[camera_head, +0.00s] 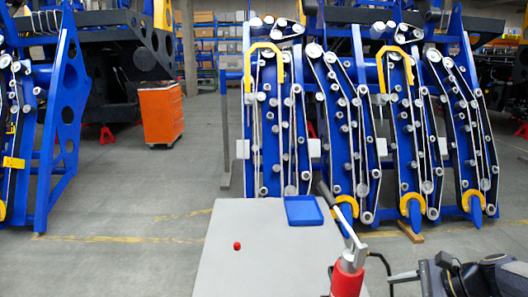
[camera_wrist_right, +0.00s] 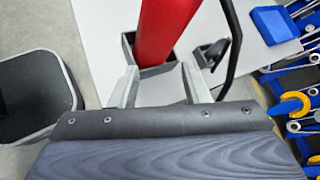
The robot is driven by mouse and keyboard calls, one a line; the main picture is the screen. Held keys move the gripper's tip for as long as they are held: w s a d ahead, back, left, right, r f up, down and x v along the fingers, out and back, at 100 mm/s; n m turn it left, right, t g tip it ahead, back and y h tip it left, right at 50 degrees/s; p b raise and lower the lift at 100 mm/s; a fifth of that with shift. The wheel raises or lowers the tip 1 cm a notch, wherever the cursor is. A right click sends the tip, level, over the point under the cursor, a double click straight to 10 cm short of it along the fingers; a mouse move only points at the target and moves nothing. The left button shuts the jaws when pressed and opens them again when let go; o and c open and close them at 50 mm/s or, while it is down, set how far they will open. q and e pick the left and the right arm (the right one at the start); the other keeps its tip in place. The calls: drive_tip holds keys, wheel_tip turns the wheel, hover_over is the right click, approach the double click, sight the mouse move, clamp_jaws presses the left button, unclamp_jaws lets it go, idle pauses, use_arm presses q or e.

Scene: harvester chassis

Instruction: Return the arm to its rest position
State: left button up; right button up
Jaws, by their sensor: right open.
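My right gripper (camera_wrist_right: 160,82) is open in the right wrist view, with its two pale fingers apart and nothing gripped between them. A red cylinder tool (camera_wrist_right: 165,28) stands just beyond the fingertips in a dark grey holder (camera_wrist_right: 128,45). In the head view this red tool (camera_head: 347,281) is at the front right of the pale table (camera_head: 260,225), with a metal lever head and a black hose. Dark parts of my right arm (camera_head: 478,277) show at the lower right of the head view. My left arm is not in view.
A blue tray (camera_head: 304,210) and a small red object (camera_head: 237,246) lie on the table. A grey bin (camera_wrist_right: 35,95) stands left in the wrist view. Blue harvester units (camera_head: 370,120) stand behind the table. An orange cabinet (camera_head: 161,113) stands on open floor.

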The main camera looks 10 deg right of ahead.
drive_tip(key=s+a+r+n+g+h+p, duration=0.1)
drive_tip(key=s+a+r+n, duration=0.2)
drive_tip(key=s+a+n, duration=0.3)
drive_tip(key=s+a+r+n+g+h+p, duration=0.1)
drive_tip(key=s+a+r+n, duration=0.2)
drive_tip(key=s+a+n, duration=0.35)
drive_tip(key=s+a+f+n+h, duration=0.2)
drive_tip(key=s+a+n, duration=0.3)
drive_tip(key=s+n, duration=0.1)
drive_tip(key=shift+s+a+f+n+t+p, duration=0.15)
drive_tip(key=shift+a+n+t+p, duration=0.15)
drive_tip(key=shift+n+p, duration=0.25)
